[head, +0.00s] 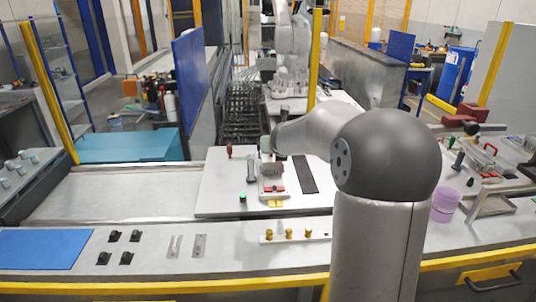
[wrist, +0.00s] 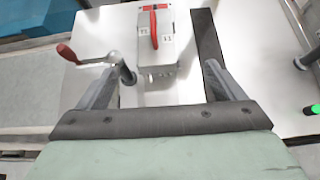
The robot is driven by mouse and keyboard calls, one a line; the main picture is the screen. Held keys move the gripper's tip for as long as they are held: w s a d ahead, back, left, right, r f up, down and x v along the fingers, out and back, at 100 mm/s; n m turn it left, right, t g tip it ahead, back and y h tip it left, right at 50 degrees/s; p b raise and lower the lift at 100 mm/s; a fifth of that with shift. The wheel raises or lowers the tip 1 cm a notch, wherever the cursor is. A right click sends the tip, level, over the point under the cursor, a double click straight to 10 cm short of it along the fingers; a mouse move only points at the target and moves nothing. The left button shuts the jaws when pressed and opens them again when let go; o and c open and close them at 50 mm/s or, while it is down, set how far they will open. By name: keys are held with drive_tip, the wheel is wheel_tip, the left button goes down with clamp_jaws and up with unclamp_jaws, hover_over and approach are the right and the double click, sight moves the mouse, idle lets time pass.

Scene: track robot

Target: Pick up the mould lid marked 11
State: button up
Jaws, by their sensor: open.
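In the wrist view, a pale grey mould block with a lid (wrist: 163,50) lies ahead of my gripper, between the lines of the two fingers. A red handle (wrist: 154,29) stands along its top. Two small white labels sit beside the handle; the right one appears to read 11. My gripper (wrist: 160,82) is open, with one finger on each side and nothing held. The fingertips seem short of the block; the exact gap is unclear. In the head view, my gripper (head: 271,168) is over the white board, partly hiding the block with red parts (head: 272,188).
A crank with a red knob (wrist: 67,53) stands close to the left finger. A dark strip (wrist: 207,45) lies right of the block. A green button (head: 243,197) and a rail with brass knobs (head: 290,235) are nearer the front. The left bench (head: 120,192) is clear.

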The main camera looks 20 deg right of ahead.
drive_tip(key=b+x, duration=0.1)
drive_tip(key=x, duration=1.1)
drive_tip(key=shift+w, duration=0.15)
drive_tip(key=x, duration=0.2)
drive_tip(key=a+x, duration=0.1)
drive_tip(key=x, duration=0.1)
drive_tip(key=shift+f, duration=0.15)
drive_tip(key=shift+w+d+f, duration=0.2)
drive_tip(key=shift+w+f, duration=0.15)
drive_tip(key=shift+w, duration=0.15)
drive_tip(key=c, duration=1.3)
